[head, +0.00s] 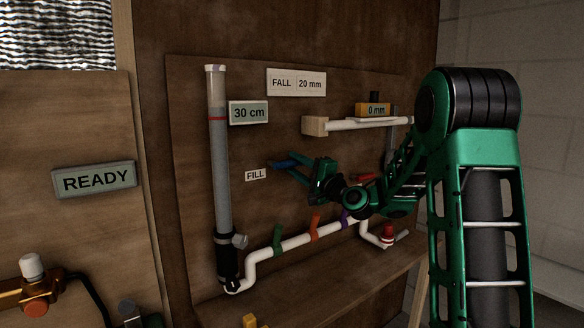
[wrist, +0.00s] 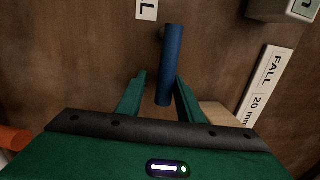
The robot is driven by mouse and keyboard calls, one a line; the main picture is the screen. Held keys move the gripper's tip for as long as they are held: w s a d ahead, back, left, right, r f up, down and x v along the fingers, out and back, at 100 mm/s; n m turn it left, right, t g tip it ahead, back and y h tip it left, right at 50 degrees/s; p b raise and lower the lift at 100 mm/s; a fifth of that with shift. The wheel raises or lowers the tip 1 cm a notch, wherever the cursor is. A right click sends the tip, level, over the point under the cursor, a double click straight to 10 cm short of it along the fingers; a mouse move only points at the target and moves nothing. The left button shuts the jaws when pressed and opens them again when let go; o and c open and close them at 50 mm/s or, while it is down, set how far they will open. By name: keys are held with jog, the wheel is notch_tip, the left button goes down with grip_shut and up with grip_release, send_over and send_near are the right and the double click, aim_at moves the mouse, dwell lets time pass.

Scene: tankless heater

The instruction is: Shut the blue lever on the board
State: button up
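The blue lever (wrist: 170,62) stands out from the wooden board in the wrist view, upright in that picture. Its lower end lies between the two fingertips of my gripper (wrist: 160,92), which are apart with a gap visible on the lever's sides. In the head view the blue lever (head: 285,165) sits right of the FILL label, partly hidden by my gripper (head: 302,166). The fingers are open around or just in front of the lever's end; I cannot tell the exact depth.
Below, a white pipe (head: 295,243) carries green, orange (head: 314,228) and purple levers. A clear vertical tube (head: 218,150) stands left. Above is a white bar (head: 365,124) with a 0 mm gauge (head: 374,110). A wooden ledge (head: 330,275) runs along the bottom.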

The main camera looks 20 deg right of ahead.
jog(key=shift+r, duration=0.15)
jog(key=v, duration=1)
jog(key=shift+s, duration=0.3)
